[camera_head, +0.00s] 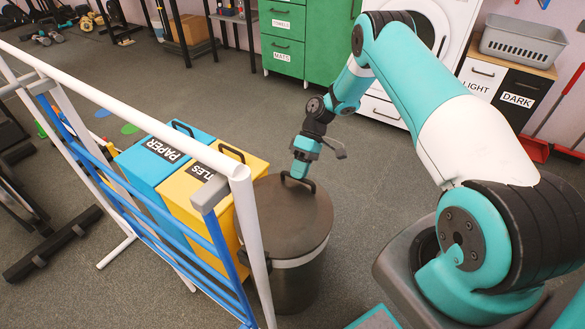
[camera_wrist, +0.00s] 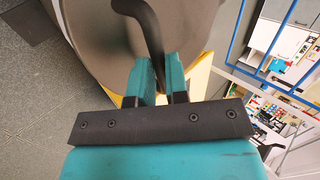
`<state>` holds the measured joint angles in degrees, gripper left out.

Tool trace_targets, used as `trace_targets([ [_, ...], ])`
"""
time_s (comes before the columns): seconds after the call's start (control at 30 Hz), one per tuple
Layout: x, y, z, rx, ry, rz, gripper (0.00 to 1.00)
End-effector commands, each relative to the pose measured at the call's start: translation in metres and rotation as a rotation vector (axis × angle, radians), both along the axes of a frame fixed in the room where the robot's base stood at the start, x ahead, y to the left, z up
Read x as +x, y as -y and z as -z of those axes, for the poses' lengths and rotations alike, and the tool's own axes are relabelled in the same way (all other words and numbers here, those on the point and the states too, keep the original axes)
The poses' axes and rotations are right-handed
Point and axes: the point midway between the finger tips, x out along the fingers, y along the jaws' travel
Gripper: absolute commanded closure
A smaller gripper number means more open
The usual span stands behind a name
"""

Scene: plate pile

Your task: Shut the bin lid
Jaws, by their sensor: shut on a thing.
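The bin (camera_head: 297,283) is a dark round bin with a lighter band under its rim. Its dark lid (camera_head: 288,228) lies over the top and looks closed in the head view. A black arched handle (camera_head: 299,180) stands on the lid at the far side. My gripper (camera_head: 296,176) is at this handle, pointing down. In the wrist view, the teal fingers (camera_wrist: 160,82) are shut on the handle (camera_wrist: 150,38), with the grey lid (camera_wrist: 97,30) behind it. The fingertips are partly hidden in the head view.
A yellow bin (camera_head: 205,192) and a blue bin marked PAPER (camera_head: 150,160) stand left of the dark bin. A white and blue rail frame (camera_head: 120,108) runs close along their left. The floor (camera_head: 210,88) behind the bins is clear.

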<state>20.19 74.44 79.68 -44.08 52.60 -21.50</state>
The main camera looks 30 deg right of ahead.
Motion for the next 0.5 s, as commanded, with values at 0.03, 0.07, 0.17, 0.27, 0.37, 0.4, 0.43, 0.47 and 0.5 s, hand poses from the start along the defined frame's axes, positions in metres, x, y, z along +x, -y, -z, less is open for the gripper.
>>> trace_targets([
  [0.03,0.002,0.003,0.009,-0.003,0.007,0.004,1.00],
  [0.07,0.002,0.004,0.012,-0.003,0.007,0.004,1.00],
  [0.17,0.002,0.007,0.020,-0.004,0.007,0.005,1.00],
  [0.27,0.001,0.009,0.026,-0.005,0.009,0.008,1.00],
  [0.37,0.001,0.010,0.030,-0.006,0.007,0.010,1.00],
  [0.4,0.000,0.010,0.031,-0.006,0.006,0.010,1.00],
  [0.43,0.000,0.010,0.032,-0.005,0.005,0.011,1.00],
  [0.47,0.000,0.010,0.033,-0.005,0.005,0.011,1.00],
  [0.5,-0.001,0.010,0.033,-0.005,0.004,0.011,1.00],
])
